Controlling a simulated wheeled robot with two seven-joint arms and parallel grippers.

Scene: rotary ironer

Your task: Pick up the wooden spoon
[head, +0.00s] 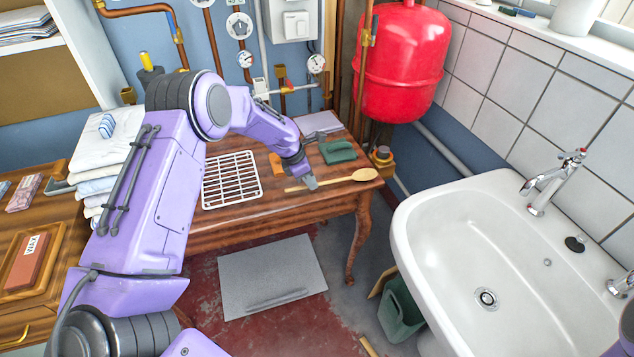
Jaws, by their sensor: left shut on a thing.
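The wooden spoon (340,180) is at the right front of the wooden table, its bowl pointing right toward the table's corner. Its handle runs left under my left gripper (308,182). My left gripper reaches down from the left and is shut on the spoon's handle. The spoon appears at or just above the table top; I cannot tell whether it touches. My right gripper is not in view.
A white wire rack (231,180) lies left of the gripper on the table (275,212). A green cloth-like item (338,152) lies behind the spoon. A white sink (410,225) stands at right, with a green bin (400,310) below. A red tank (402,65) hangs behind.

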